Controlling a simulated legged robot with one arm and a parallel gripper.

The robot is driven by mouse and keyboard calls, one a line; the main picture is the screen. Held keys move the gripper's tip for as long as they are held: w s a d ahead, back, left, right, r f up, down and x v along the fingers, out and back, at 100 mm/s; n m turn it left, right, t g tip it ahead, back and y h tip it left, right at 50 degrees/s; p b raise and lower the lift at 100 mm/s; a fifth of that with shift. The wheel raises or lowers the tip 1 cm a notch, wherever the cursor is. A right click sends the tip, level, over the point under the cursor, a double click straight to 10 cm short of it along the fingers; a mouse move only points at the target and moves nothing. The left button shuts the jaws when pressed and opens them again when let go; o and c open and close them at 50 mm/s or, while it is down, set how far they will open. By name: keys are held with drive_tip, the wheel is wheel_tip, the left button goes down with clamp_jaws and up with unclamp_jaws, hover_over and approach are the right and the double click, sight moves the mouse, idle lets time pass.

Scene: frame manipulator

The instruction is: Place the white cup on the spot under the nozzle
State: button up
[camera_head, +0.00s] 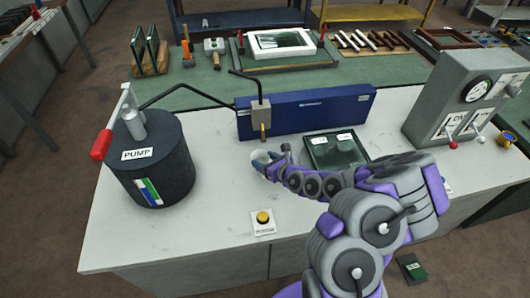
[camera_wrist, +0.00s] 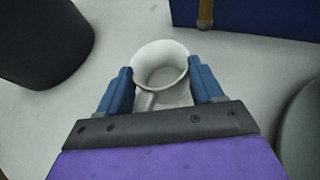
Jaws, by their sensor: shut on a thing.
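The white cup (camera_wrist: 178,92) is between the two blue fingers of my gripper (camera_wrist: 159,80) in the wrist view. The fingers are shut on its sides, its open rim faces the camera, and its handle points toward the palm. In the head view my gripper (camera_head: 268,166) is low over the white bench, with the cup mostly hidden at its tip. The brass nozzle (camera_head: 263,132) hangs from a grey block in front of the blue panel, just behind my gripper. The nozzle (camera_wrist: 205,14) also shows beyond the cup, slightly right. I cannot make out the spot below it.
A dark pump drum (camera_head: 165,172) with a red handle stands left. A blue panel (camera_head: 320,108) stands behind. A dark green framed plate (camera_head: 336,151) lies right of my gripper. A yellow purge button (camera_head: 263,218) is in front. A lever console (camera_head: 468,95) stands right.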

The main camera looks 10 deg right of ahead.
drive_tip(key=w+d, duration=0.1)
drive_tip(key=w, duration=0.1)
drive_tip(key=w+d+b, duration=0.1)
drive_tip(key=w, duration=0.2)
drive_tip(key=w+d+b, duration=0.1)
drive_tip(key=w, duration=0.1)
drive_tip(key=shift+w+f, duration=0.35)
drive_tip(key=shift+f, duration=0.05)
drive_tip(key=shift+w+a+f, duration=0.1)
drive_tip(key=shift+w+a, duration=0.15)
drive_tip(key=shift+w, duration=0.6)
drive_tip(key=shift+w+d+f, duration=0.1)
drive_tip(key=shift+w+d, duration=0.05)
drive_tip(key=shift+d, duration=0.05)
drive_tip(key=f, duration=0.2)
drive_tip(key=f+b, duration=0.1)
drive_tip(key=shift+d+f, duration=0.15)
drive_tip(key=shift+d, duration=0.15)
drive_tip(key=shift+a, duration=0.3)
drive_tip(key=o, duration=0.8)
drive_tip(key=shift+a, duration=0.1)
drive_tip(key=shift+o, duration=1.2)
drive_tip(key=shift+d, duration=0.3)
